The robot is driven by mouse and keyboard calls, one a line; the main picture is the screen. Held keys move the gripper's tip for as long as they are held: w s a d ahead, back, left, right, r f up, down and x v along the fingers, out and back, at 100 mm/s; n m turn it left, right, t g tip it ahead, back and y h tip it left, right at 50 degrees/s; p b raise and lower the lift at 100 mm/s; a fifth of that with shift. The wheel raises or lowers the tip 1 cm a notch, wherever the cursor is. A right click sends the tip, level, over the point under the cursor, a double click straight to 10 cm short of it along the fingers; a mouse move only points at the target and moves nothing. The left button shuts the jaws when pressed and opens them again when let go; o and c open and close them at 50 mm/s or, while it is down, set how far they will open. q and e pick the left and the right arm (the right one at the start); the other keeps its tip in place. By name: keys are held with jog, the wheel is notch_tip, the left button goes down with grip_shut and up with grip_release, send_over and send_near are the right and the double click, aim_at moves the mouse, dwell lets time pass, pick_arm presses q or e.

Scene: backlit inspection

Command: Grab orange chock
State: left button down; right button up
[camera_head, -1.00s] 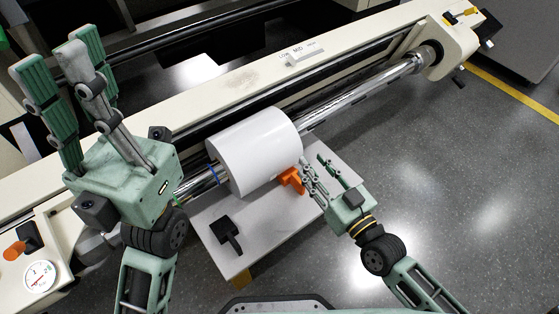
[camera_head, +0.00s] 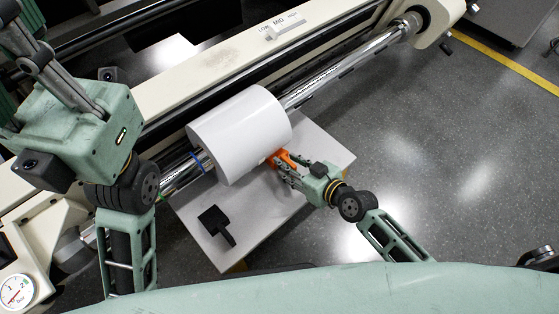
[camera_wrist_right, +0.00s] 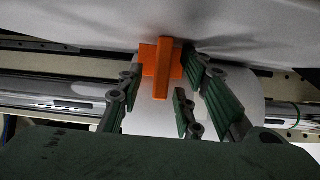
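The orange chock (camera_head: 287,156) sits against the lower right side of the large white roll (camera_head: 240,135), over a light grey table. In the right wrist view the chock (camera_wrist_right: 164,70) is a blocky orange piece with an upright bar facing me. My right gripper (camera_head: 281,167) is at the chock, partly hiding it in the head view. In the wrist view its fingers (camera_wrist_right: 161,76) stand on both sides of the chock, seemingly with narrow gaps; contact is not clear. My left gripper (camera_head: 22,45) is raised at upper left, empty, its fingers apart and partly cut off.
The roll sits on a shiny metal shaft (camera_head: 335,82) along the cream machine (camera_head: 190,78). A black handled piece (camera_head: 214,220) lies on the grey table (camera_head: 325,150). A pressure gauge (camera_head: 15,291) is at lower left.

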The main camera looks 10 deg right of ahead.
jog(key=shift+f, duration=0.1)
jog(key=shift+c, duration=0.4)
grip_shut()
jog(key=shift+r, duration=0.2)
